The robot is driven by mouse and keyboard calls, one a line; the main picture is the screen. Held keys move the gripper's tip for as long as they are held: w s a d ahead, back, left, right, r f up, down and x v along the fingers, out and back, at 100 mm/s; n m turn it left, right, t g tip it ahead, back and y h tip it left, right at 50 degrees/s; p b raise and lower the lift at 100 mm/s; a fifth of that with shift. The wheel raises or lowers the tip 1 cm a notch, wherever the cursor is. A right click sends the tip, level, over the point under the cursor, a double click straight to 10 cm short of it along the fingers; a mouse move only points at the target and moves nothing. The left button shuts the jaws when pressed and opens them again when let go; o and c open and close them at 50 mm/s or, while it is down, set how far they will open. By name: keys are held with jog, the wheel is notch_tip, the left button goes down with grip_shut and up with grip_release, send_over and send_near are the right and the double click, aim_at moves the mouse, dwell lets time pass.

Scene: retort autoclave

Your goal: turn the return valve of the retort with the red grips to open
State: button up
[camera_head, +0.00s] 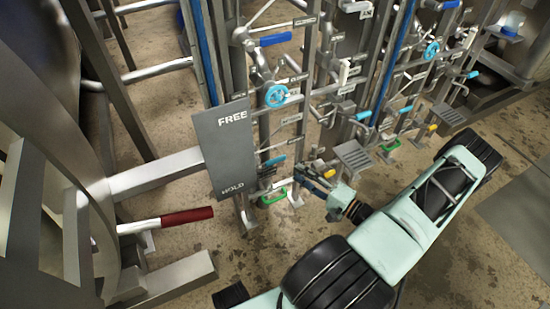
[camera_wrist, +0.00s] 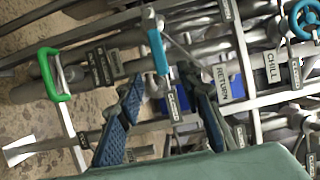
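The retort with the red grip (camera_head: 187,216) is at the left of the head view. A teal lever handle (camera_wrist: 157,52) stands in the upper middle of the wrist view, beside the RETURN tag (camera_wrist: 222,85) and above a CLOSED tag (camera_wrist: 174,106). A teal lever (camera_head: 275,160) also shows in the head view, just left of my gripper (camera_head: 305,178). In the wrist view my gripper (camera_wrist: 162,80) is open, its two blue fingers well apart. The lever's lower end appears between the fingertips; I cannot tell its depth or any contact. The valve body is partly hidden.
A green handle (camera_wrist: 52,76) is left of the fingers. A CHILL tag (camera_wrist: 272,68) and blue handwheel (camera_wrist: 305,20) are to the right. Many pipes crowd the rack. A FREE/HOLD plate (camera_head: 226,147) stands left of my gripper. Floor (camera_head: 240,255) is bare in front.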

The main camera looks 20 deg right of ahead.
aim_at(280, 161)
jog(key=b+x, duration=0.2)
jog(key=x, duration=0.8)
jog(key=shift+w+a, duration=0.15)
jog(key=shift+w, duration=0.05)
grip_shut()
